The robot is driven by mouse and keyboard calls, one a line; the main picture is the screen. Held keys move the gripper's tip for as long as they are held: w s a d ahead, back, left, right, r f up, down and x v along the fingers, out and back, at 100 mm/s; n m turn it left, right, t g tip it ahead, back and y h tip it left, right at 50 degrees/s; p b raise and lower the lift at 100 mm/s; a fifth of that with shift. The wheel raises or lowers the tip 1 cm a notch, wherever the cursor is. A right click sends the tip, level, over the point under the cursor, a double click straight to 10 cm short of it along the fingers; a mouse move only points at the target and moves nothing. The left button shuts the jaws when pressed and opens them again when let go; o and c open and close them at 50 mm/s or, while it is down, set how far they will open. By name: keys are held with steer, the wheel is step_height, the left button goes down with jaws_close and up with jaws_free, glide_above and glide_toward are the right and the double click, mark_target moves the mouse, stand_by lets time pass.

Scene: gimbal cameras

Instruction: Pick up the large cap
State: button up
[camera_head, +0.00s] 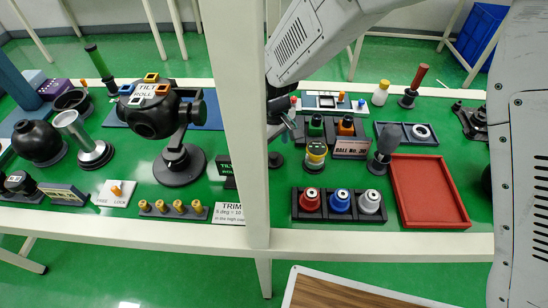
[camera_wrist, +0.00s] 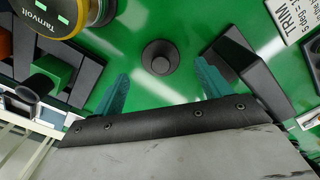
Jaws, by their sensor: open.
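A black round cap-like piece with a raised knob (camera_wrist: 160,57) lies on the green table top; it appears to be the large cap, though no label shows. In the head view it is a small dark disc (camera_head: 276,160) beside the white post. My gripper (camera_wrist: 160,88) is open, with its two teal fingers spread apart and nothing between them. In the wrist view the black piece lies beyond the fingertips, roughly centred between them and apart from both. In the head view my gripper (camera_head: 284,128) is above the table, partly hidden by the white post.
A yellow-topped cylinder (camera_head: 316,152) stands right of the black piece. A dark sign stand (camera_wrist: 252,66) is close to the right finger in the wrist view. A red tray (camera_head: 430,190) and a rack of red, blue and white caps (camera_head: 340,217) are further right.

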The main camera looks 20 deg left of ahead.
mark_target(273, 155)
step_height(273, 155, down, 4)
steer(key=shift+r, duration=0.2)
steer(key=c, duration=1)
steer(key=shift+r, duration=0.1)
steer(key=shift+c, duration=0.2)
